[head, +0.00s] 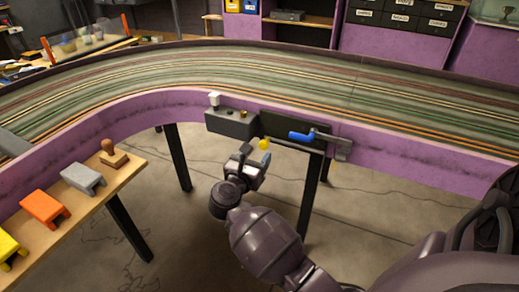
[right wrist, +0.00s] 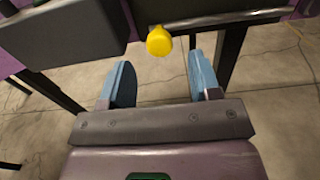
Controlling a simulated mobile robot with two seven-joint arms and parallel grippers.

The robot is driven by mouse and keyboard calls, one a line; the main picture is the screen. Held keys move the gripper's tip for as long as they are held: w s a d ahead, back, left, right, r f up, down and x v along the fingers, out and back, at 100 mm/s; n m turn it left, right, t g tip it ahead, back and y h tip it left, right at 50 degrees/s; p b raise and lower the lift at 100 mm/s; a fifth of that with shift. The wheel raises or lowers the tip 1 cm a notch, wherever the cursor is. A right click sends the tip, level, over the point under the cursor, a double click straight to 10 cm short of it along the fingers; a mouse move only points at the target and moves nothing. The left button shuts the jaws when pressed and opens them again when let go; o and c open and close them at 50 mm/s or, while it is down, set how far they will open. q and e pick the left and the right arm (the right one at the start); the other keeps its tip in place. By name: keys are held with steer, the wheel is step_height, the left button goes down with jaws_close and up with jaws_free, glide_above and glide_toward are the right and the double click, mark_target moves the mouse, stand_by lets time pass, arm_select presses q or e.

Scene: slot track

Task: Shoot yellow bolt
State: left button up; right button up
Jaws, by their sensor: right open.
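The yellow bolt (head: 264,144) shows as a small round yellow knob at the front of the purple track wall, below and right of a dark grey box (head: 231,123). In the right wrist view the bolt (right wrist: 159,41) is centred just beyond the fingertips, with no contact visible. My right gripper (head: 256,155) is open and empty in front of the bolt. Its two blue finger pads (right wrist: 160,64) stand apart on either side of the bolt's line. My left gripper is not in view.
A blue handle (head: 302,135) sits right of the bolt on a dark panel. A white knob (head: 214,98) tops the grey box. A wooden shelf (head: 125,168) at left holds orange (head: 45,207), grey (head: 82,177) and yellow (head: 8,246) blocks. Black legs (head: 311,195) stand below the track.

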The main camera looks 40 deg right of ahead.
mark_target(262, 147)
steer(key=shift+x, duration=1.9)
